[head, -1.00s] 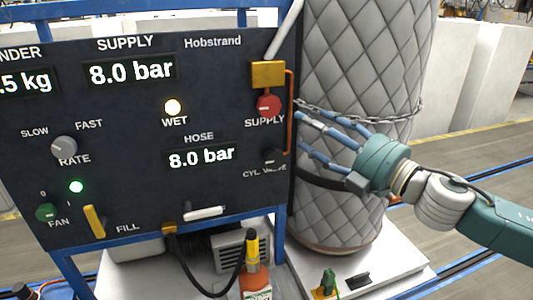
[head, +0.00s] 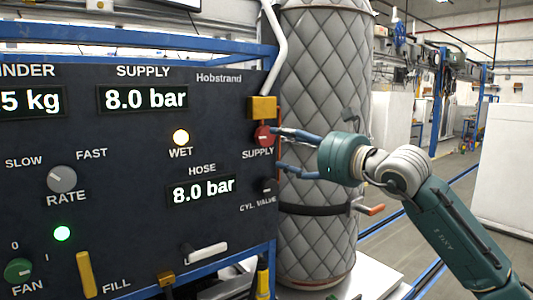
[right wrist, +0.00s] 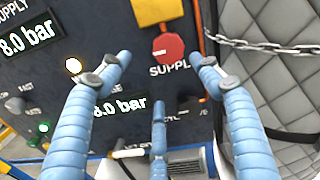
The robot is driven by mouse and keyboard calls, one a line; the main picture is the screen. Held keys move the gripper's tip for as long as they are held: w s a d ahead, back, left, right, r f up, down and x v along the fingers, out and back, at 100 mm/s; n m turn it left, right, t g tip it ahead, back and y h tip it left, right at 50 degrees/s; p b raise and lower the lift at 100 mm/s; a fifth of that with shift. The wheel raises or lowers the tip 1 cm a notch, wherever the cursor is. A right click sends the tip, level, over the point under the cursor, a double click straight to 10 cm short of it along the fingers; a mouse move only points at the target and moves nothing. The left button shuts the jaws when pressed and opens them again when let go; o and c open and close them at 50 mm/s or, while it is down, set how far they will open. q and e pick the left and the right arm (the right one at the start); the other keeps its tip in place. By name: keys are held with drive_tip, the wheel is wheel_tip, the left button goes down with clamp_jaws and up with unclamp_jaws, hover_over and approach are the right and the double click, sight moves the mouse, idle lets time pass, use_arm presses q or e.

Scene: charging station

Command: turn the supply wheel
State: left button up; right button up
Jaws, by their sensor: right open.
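The supply wheel is a small red knob (head: 264,136) under a yellow block on the dark panel, above the label SUPPLY. It also shows in the right wrist view (right wrist: 168,48), near the top. My right gripper (head: 278,150) is open, with blue fingers pointing left at the wheel. In the head view the upper finger's tip overlaps the wheel's right edge; I cannot tell whether it touches. In the right wrist view the spread fingers (right wrist: 160,78) are empty and the wheel shows beyond them, between the two upper tips. My left gripper is not in view.
The panel (head: 120,140) reads 8.0 bar for supply and hose. The black cylinder valve knob (head: 266,185) sits below the wheel. A quilted grey cylinder (head: 322,100) stands close to the right, with a chain (right wrist: 265,47) across it. An orange pipe runs beside the wheel.

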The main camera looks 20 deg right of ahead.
sight(268, 140)
drive_tip(key=shift+h, duration=0.3)
drive_tip(key=w+p, duration=0.1)
drive_tip(key=w, duration=0.1)
drive_tip(key=w+p, duration=0.2)
drive_tip(key=w, duration=0.1)
drive_tip(key=shift+w+d+r, duration=0.15)
drive_tip(key=shift+r, duration=0.05)
drive_tip(key=p+x, duration=0.1)
drive_tip(key=x, duration=0.1)
drive_tip(key=p+x, duration=0.2)
drive_tip(key=x, duration=0.1)
drive_tip(key=shift+a, duration=0.45)
drive_tip(key=shift+w+d+f, duration=0.1)
drive_tip(key=shift+w+f, duration=0.05)
drive_tip(key=shift+w, duration=0.1)
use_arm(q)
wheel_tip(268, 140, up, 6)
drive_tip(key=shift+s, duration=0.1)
use_arm(e)
drive_tip(key=shift+c, duration=0.5)
drive_tip(key=c, duration=1)
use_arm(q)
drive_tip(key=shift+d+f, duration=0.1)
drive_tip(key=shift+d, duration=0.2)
use_arm(e)
drive_tip(key=shift+f, duration=0.15)
